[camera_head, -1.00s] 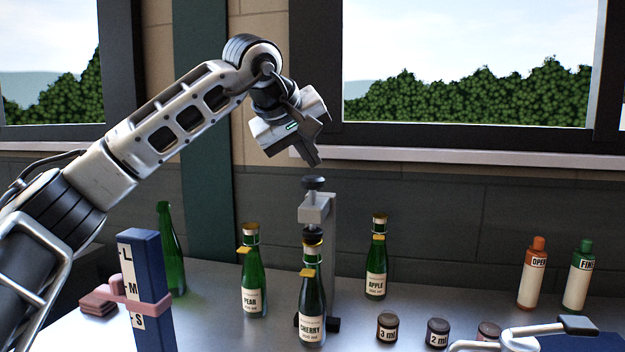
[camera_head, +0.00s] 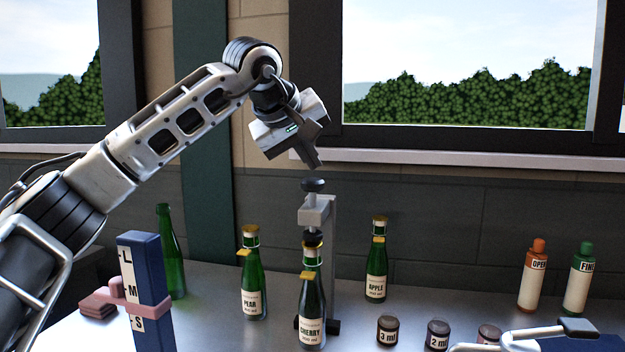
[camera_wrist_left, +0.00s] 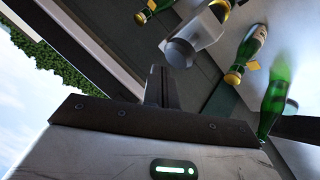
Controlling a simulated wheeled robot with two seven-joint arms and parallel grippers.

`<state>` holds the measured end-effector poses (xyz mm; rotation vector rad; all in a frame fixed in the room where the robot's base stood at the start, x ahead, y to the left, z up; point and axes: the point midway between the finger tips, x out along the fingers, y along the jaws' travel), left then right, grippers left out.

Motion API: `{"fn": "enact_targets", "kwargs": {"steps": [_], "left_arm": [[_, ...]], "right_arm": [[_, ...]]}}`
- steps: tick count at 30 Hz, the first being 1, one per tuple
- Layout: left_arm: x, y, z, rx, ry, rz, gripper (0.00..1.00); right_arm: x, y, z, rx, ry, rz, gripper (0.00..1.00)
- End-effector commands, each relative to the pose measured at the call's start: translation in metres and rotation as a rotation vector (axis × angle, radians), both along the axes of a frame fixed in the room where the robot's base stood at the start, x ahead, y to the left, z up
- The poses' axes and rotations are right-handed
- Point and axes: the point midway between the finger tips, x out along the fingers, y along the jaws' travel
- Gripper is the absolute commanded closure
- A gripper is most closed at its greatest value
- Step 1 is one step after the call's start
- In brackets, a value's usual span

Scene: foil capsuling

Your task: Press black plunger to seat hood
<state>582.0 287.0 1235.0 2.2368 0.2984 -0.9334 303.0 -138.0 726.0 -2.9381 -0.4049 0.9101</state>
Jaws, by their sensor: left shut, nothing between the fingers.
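The black plunger knob (camera_head: 314,185) tops a grey press bracket (camera_head: 317,212) on an upright post. The cherry bottle (camera_head: 312,300), green with a white label, stands upright below the plunger's black lower end (camera_head: 312,237). A gold hood (camera_head: 312,245) is at its mouth; how fully it is seated I cannot tell. My left gripper (camera_head: 316,162) is shut and empty, pointing down just above the knob, with a small gap apparent. In the left wrist view the knob (camera_wrist_left: 180,53) lies just beyond my fingertips (camera_wrist_left: 160,74).
The pear bottle (camera_head: 253,290) stands left of the press and the apple bottle (camera_head: 376,275) right. A blue size gauge (camera_head: 146,265) is at front left. Small dark jars (camera_head: 388,330) stand at front right, with orange (camera_head: 533,280) and green-capped (camera_head: 578,283) bottles behind.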

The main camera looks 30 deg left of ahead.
Motion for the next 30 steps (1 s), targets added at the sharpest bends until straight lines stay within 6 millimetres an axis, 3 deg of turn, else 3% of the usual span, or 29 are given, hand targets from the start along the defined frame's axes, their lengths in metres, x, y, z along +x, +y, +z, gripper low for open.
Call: {"fn": "enact_targets", "kwargs": {"steps": [21, 30], "left_arm": [[0.0000, -0.0001, -0.0001, 0.000, 0.000, 0.000, 1.00], [-0.0001, -0.0001, -0.0088, 0.000, 0.001, 0.000, 1.00]], "right_arm": [[0.0011, 0.0005, 0.0035, 0.002, -0.008, 0.001, 0.64], [0.0010, 0.0005, 0.0015, 0.002, -0.007, 0.001, 0.64]]}}
